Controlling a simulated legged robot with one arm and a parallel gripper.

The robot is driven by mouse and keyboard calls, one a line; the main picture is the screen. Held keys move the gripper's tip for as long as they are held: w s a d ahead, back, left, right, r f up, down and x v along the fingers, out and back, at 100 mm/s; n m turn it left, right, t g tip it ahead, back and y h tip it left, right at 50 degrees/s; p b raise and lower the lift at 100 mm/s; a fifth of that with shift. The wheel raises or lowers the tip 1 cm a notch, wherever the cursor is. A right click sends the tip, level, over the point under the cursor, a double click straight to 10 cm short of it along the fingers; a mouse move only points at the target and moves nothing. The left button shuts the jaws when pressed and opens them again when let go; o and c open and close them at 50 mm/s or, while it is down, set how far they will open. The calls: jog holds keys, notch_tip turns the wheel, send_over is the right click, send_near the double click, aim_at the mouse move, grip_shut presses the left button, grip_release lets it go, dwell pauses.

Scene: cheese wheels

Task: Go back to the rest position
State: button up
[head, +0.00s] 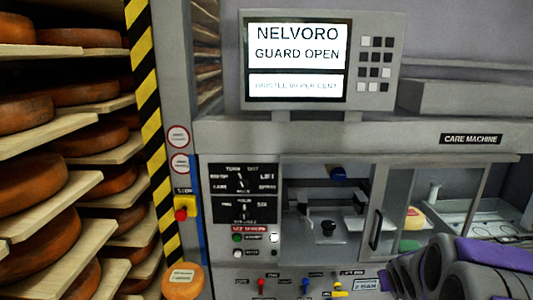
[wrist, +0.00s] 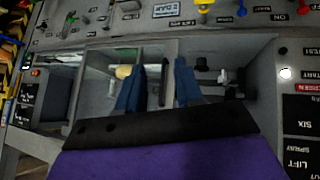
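My gripper (wrist: 158,72) shows in the wrist view with its two blue fingers spread apart and nothing between them. Its dark bar and purple body fill the lower part of that view. It points at the front of the grey care machine (head: 340,133), and the wrist picture is turned over, with labels upside down. In the head view my purple and grey arm is at the lower right, and I cannot make out the fingers there. The machine's screen (head: 297,60) reads "NELVORO GUARD OPEN".
Wooden shelves (head: 75,187) of orange cheese wheels (head: 35,183) line the left, beside a striped post (head: 147,110). A red stop button (head: 182,212) sits on the machine's left. A framed door (head: 383,210) with a dark handle stands at the opening. Small coloured levers (head: 305,283) line the lower front.

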jog(key=s+a+f+g+y+b, duration=0.1)
jog(key=s+a+g, duration=0.2)
jog(key=s, duration=0.9)
jog(key=s+a+g+y+b, duration=0.1)
jog(key=s+a+g+b, duration=0.1)
jog(key=s+a, duration=0.8)
jog(key=s+a+f+g+y+b, duration=0.1)
jog(key=s+a+g, duration=0.3)
jog(key=s, duration=1.1)
jog(key=a, duration=0.3)
jog(key=shift+s+a+f+n+b, duration=0.15)
jog(key=shift+s+f+n+b, duration=0.15)
